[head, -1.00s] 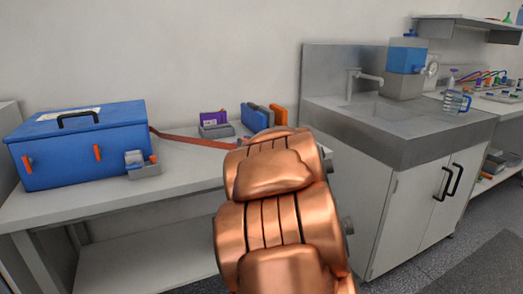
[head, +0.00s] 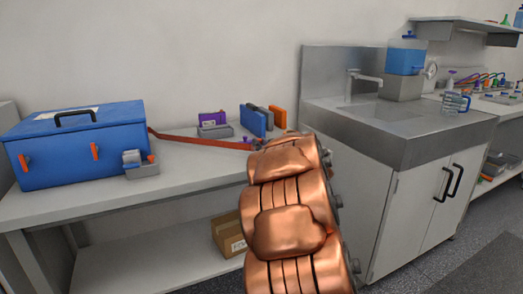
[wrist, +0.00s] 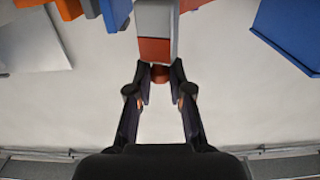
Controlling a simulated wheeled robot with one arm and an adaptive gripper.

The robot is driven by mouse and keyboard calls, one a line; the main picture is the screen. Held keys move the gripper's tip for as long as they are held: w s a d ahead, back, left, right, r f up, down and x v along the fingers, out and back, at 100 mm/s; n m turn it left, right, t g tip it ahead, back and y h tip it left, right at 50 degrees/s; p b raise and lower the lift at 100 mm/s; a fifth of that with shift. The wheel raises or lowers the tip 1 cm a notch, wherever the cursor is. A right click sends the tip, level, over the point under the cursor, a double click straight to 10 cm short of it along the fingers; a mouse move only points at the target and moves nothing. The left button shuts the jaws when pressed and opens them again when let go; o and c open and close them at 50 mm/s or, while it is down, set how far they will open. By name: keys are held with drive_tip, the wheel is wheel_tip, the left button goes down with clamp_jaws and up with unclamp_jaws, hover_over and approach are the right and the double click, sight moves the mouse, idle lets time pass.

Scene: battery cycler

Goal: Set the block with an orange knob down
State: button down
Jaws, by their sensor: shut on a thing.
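In the wrist view my gripper (wrist: 160,76) is shut on the orange-red knob (wrist: 160,73) of a block. The block (wrist: 154,18) is grey with an orange-red band at the knob end, and it reaches past the fingertips to the top edge. I cannot tell whether it touches the table. In the head view my copper-coloured arm hides most of the gripper and the block. The table (head: 185,178) is light grey and runs below the wall.
A blue case (head: 80,145) stands at the left with a small grey holder (head: 142,170) in front. A red strap (head: 195,141), a purple block (head: 212,118) and upright blue (head: 253,121) and orange (head: 278,117) slabs are at the back. A sink (head: 395,122) adjoins the right. The front middle is clear.

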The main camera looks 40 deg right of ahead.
drive_tip(key=shift+f, duration=0.45)
drive_tip(key=shift+f, duration=0.2)
drive_tip(key=c, duration=1.1)
unclamp_jaws()
drive_tip(key=shift+o, duration=0.2)
drive_tip(key=shift+r, duration=0.1)
drive_tip(key=shift+s+r, duration=0.1)
drive_tip(key=shift+s, duration=0.05)
drive_tip(key=p+v, duration=0.2)
drive_tip(key=v, duration=1)
